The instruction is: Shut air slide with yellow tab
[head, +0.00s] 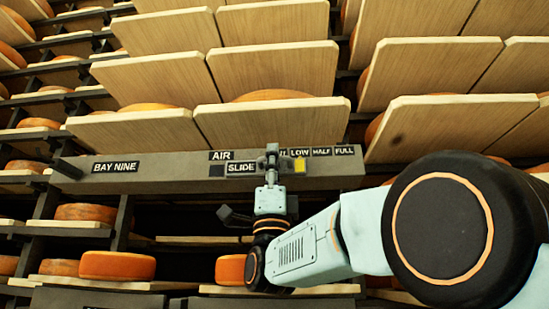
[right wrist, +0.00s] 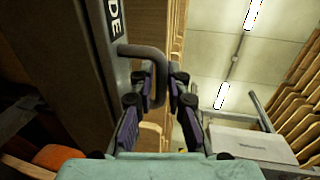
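The air slide is set in a grey beam (head: 180,183), with a dark AIR label (head: 222,156) above a SLIDE label (head: 241,169). The yellow tab (head: 300,166) shows just right of my right gripper (head: 272,158), under the LOW label (head: 300,153). The gripper is upright in front of the beam. In the right wrist view, a dark bent handle (right wrist: 146,52) stands out from the beam and passes between the fingers of my right gripper (right wrist: 163,78). A thin gap shows between handle and right finger; contact on the left is unclear. My left gripper is not in view.
HALF (head: 321,152) and FULL (head: 344,151) labels lie right of LOW; another label is partly hidden by my gripper. Wooden boards (head: 275,123) stand tilted above the beam. Cheese wheels (head: 117,266) lie on shelves below. A BAY NINE label (head: 115,167) is at left.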

